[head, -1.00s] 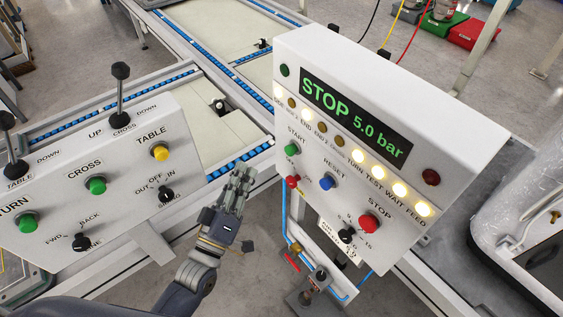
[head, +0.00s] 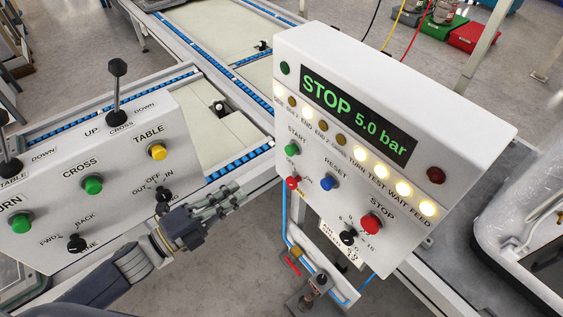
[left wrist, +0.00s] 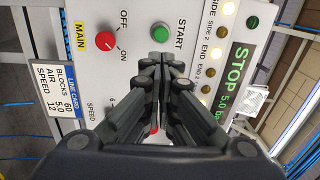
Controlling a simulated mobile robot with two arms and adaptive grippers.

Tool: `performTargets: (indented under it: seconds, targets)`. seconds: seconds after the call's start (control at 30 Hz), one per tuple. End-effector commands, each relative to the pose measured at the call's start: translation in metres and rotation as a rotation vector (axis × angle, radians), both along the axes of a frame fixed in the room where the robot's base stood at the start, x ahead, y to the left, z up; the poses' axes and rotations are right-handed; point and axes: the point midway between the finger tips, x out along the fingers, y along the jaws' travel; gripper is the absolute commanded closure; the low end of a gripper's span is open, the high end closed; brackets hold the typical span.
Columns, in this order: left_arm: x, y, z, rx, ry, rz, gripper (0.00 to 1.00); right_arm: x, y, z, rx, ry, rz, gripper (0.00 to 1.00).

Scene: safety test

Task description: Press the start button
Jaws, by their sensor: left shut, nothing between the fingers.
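The green START button (head: 291,149) is on the white control box (head: 455,110), under the display reading STOP 5.0 bar. It also shows in the left wrist view (left wrist: 160,33), just beyond my fingertips. My left gripper (head: 236,190) is shut and empty. In the head view it is left of and below the START button, with a gap between them, and its fingers point toward the box. In the left wrist view the fingers (left wrist: 168,75) hide the part of the panel below the button. My right gripper is not in view.
A red MAIN switch (head: 292,182), blue RESET button (head: 328,182) and red STOP button (head: 370,223) sit near START. A second control box (head: 120,205) with levers stands at the left, close to my left arm. Conveyors (head: 205,55) lie behind.

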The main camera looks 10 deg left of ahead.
Motion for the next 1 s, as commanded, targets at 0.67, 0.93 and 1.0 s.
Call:
performTargets:
  seconds: [0.67, 0.93, 1.0]
  targets:
    - [0.013, -0.012, 0.003, 0.031, -0.026, -0.004, 1.0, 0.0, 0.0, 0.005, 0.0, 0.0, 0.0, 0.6]
    - [0.045, -0.042, 0.007, 0.031, -0.026, -0.003, 1.0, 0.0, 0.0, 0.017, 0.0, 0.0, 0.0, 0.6]
    - [0.053, -0.052, 0.008, 0.03, -0.027, -0.004, 1.0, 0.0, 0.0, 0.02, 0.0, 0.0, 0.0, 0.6]
